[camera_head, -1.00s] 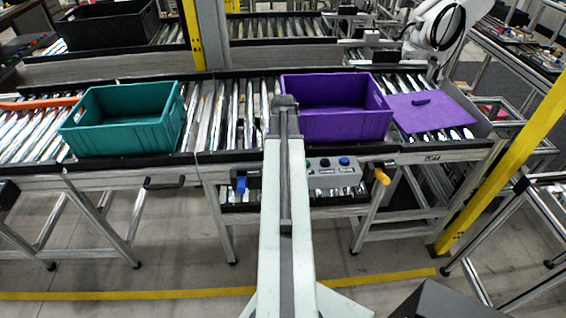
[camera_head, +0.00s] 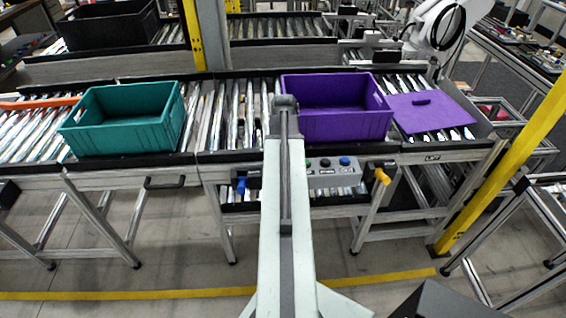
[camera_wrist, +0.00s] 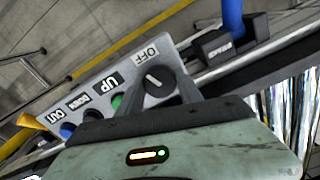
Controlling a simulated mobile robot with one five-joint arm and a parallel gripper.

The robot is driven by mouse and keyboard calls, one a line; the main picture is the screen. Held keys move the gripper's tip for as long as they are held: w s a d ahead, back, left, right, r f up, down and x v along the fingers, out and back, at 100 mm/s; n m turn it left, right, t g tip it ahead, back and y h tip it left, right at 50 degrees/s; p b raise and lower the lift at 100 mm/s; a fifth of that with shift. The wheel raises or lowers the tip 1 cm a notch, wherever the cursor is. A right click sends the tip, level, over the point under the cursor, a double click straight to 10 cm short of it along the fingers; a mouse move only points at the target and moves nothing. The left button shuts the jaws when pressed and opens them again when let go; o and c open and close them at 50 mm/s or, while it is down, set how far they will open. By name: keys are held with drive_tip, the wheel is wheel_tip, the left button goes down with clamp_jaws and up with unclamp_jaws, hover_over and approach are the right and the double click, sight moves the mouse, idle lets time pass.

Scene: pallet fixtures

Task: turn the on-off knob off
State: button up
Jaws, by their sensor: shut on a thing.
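The on-off knob (camera_wrist: 154,78) is round and black with a white pointer line, beside the "OFF" label on a grey control panel (camera_wrist: 186,42) in the wrist view. My gripper (camera_wrist: 158,86) has one finger on each side of the knob and is shut on it. The pointer line lies slanted, not aimed straight at the "OFF" lettering. In the head view the panel (camera_head: 349,180) hangs under the conveyor edge, and my arm hides the knob and gripper.
Green, black and blue buttons sit beside the knob on the panel, the blue one (camera_head: 344,160) farthest right. A blue handle (camera_wrist: 232,18) and a yellow handle (camera_head: 382,176) flank the panel. A purple crate (camera_head: 335,125) and a teal crate (camera_head: 120,137) stand on the conveyor above.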

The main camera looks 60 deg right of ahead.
drive_tip(key=shift+d+m, duration=0.2)
drive_tip(key=shift+m, duration=2)
drive_tip(key=shift+s, duration=0.1)
drive_tip(key=o, duration=1.4)
drive_tip(key=shift+c, duration=0.2)
wheel_tip(320, 180, up, 8)
drive_tip(key=p, duration=0.8)
drive_tip(key=shift+a, duration=0.1)
drive_tip(key=shift+f, duration=0.1)
